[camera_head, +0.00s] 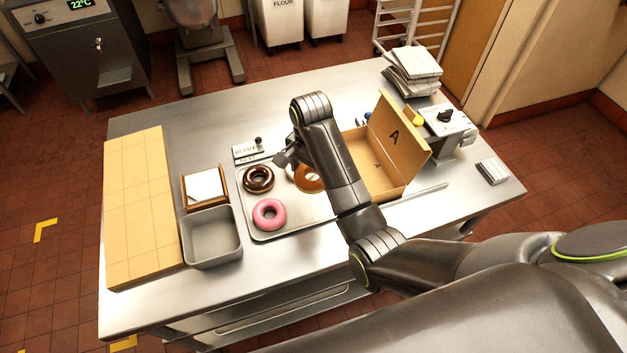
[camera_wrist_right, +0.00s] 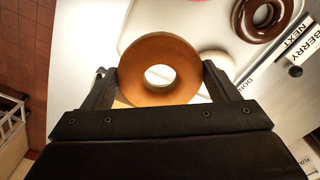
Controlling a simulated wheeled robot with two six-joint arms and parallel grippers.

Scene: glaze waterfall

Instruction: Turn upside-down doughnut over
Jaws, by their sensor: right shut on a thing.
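A plain brown doughnut (camera_wrist_right: 160,70) is between the two fingers of my right gripper (camera_wrist_right: 165,90) in the right wrist view. The gripper is shut on it, and its bare brown side faces the wrist camera. In the head view the right gripper (camera_head: 288,158) is over the tray, and my arm partly hides a brown doughnut (camera_head: 309,178). A chocolate doughnut (camera_head: 258,179) and a pink doughnut (camera_head: 269,214) lie on the metal tray (camera_head: 297,227). A pale round thing (camera_wrist_right: 215,63) shows behind the held doughnut. My left gripper is not in view.
An open cardboard box (camera_head: 410,140) marked A stands right of the tray. A grey bin (camera_head: 211,238), a small framed board (camera_head: 204,187) and a large tan block (camera_head: 140,205) stand left. A small sign (camera_head: 249,150) is behind the tray.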

